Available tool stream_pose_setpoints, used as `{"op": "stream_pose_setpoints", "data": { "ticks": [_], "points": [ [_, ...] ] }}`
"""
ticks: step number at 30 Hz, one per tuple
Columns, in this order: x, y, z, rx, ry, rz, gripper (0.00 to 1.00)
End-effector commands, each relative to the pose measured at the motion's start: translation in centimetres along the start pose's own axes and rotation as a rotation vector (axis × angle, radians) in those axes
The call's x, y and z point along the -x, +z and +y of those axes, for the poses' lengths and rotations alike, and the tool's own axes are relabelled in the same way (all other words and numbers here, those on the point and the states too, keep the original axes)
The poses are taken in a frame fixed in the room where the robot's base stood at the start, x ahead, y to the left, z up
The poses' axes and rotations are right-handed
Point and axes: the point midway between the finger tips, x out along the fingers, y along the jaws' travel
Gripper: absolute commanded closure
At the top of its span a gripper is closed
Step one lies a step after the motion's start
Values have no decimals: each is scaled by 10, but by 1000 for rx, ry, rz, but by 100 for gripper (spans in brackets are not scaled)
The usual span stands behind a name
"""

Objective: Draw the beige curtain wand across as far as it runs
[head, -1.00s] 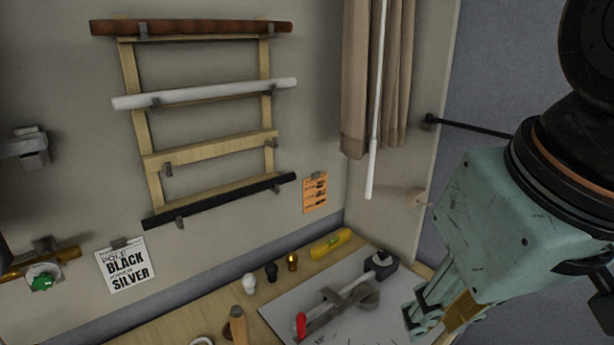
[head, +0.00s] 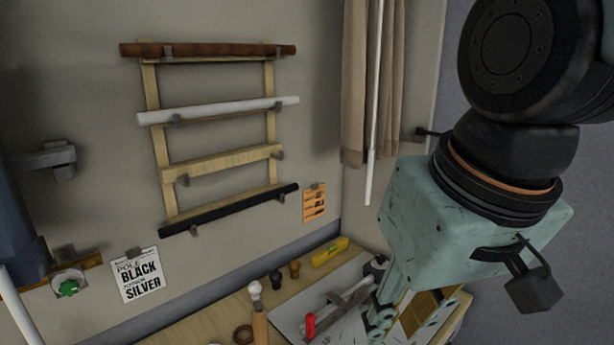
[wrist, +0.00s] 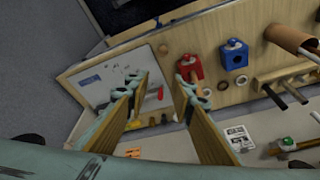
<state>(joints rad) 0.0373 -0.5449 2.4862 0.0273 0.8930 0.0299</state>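The beige curtain (head: 353,90) hangs at the upper right of the head view. Its white wand (head: 374,110) hangs straight down in front of the cloth, its lower end below the hem. My gripper (head: 398,320) is right of and below the wand's end, pointing down over the table, apart from the wand. In the wrist view my gripper (wrist: 163,86) has its two fingers spread with nothing between them. The beige curtain and its wand do not show in the wrist view.
A blue curtain (head: 18,215) and another white wand (head: 18,308) are at the left edge. A wall rack (head: 165,150) holds several poles. The bench (head: 225,325) below carries a red-handled tool (head: 310,325) and a yellow level (head: 330,252).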

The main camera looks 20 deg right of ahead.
Motion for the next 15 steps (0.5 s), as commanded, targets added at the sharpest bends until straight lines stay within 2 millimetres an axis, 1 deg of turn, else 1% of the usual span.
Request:
{"op": "stream_pose_setpoints", "data": {
  "ticks": [5,15],
  "points": [
    [-6,-11,2,-64,-6,-30,78],
    [-25,-40,10,-238,-23,-97,78]
  ]
}}
